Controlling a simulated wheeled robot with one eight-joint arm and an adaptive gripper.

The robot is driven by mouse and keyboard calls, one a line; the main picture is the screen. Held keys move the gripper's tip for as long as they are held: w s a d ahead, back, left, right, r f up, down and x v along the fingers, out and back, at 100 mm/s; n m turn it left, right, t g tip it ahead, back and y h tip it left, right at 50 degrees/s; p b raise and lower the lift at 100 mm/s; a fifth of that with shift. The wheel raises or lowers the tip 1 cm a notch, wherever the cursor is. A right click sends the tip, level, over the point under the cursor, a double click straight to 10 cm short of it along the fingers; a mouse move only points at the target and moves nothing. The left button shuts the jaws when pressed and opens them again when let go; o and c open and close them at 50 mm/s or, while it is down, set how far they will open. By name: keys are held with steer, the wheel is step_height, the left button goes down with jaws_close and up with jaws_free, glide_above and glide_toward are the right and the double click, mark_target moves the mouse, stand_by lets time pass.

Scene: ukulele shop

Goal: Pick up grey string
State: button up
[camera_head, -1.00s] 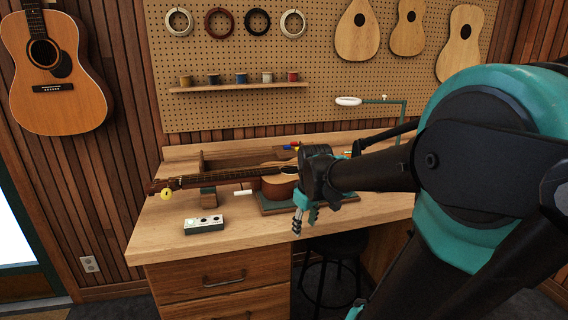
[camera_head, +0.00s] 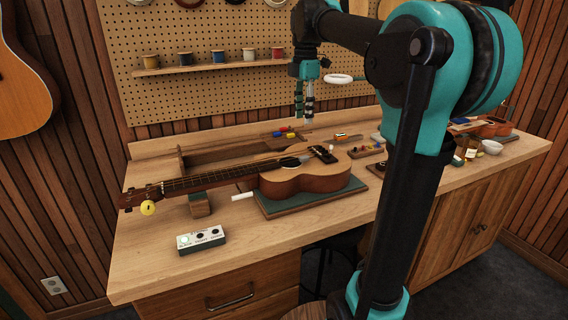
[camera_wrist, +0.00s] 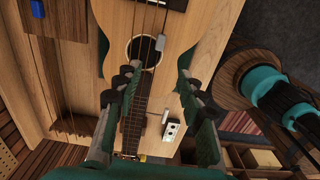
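My gripper (camera_head: 304,108) hangs above the back of the workbench, pointing down, above and behind the ukulele body. In the wrist view my gripper (camera_wrist: 158,88) is open, with its fingers apart and nothing between them except the ukulele below. The ukulele (camera_head: 318,178) lies on a green-topped pad, its neck to the left on a block; the wrist view shows its body (camera_wrist: 182,30) under the fingers. A small grey piece (camera_wrist: 148,52) lies by the sound hole. Thin strands (camera_wrist: 52,75) run along the bench at left in the wrist view. I cannot tell which is the grey string.
A white control box (camera_head: 201,240) sits at the bench's front. The pegboard (camera_head: 140,95) and spool shelf (camera_head: 205,67) are behind.

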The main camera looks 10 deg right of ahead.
mark_target(302, 157)
step_height(302, 157, down, 14)
steer(key=shift+r, duration=0.15)
stand_by(0.4)
steer(key=c, duration=0.9)
